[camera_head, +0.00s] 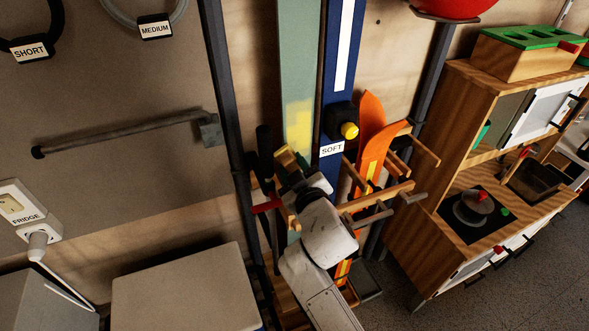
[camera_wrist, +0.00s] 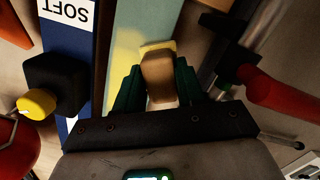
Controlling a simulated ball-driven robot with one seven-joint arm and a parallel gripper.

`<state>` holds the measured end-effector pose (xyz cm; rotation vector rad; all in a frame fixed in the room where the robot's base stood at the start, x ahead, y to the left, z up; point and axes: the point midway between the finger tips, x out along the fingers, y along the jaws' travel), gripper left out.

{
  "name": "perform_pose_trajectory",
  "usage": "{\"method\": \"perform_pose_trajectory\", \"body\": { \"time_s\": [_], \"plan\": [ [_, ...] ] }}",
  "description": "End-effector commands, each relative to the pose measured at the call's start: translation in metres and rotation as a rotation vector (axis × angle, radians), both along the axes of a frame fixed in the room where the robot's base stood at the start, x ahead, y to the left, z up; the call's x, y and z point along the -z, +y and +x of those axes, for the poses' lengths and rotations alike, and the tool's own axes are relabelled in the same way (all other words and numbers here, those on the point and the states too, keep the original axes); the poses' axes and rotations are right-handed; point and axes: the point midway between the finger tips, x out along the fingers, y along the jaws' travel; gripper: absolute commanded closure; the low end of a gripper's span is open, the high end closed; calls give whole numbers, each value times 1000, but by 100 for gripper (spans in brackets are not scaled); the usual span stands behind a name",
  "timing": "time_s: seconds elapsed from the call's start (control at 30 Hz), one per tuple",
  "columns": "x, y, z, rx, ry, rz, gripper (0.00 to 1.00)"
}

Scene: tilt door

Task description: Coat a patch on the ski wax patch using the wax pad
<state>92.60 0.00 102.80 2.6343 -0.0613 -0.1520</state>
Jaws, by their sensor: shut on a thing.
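A pale green ski (camera_head: 298,50) stands upright against the wall, with an uneven yellow wax patch (camera_head: 298,122) on its face. The ski (camera_wrist: 150,14) and part of the yellow area (camera_wrist: 124,58) also show in the wrist view. My gripper (camera_wrist: 158,88) is shut on the wax pad (camera_wrist: 158,72), a tan-brown block with a yellow edge, held between dark green fingers. In the head view my gripper (camera_head: 291,165) and the pad (camera_head: 286,156) are just below the yellow patch. I cannot tell whether the pad touches the ski.
A blue ski (camera_head: 338,60) labelled SOFT stands right of the green one, carrying a black block with a yellow knob (camera_head: 349,130). Orange skis (camera_head: 371,140) and wooden rack pegs (camera_head: 385,195) crowd the right. A dark post (camera_head: 222,90) stands left. A toy kitchen (camera_head: 480,190) is farther right.

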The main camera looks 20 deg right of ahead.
Motion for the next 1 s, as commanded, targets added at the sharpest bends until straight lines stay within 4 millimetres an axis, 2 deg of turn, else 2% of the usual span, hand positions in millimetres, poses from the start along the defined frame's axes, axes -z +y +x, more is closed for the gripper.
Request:
{"method": "perform_pose_trajectory", "body": {
  "time_s": [0.57, 1.0],
  "plan": [
    [-2, -2, 8, 1, 0, 0, 86],
    [-3, -33, 6, 1, 0, 1, 86]
  ]
}}
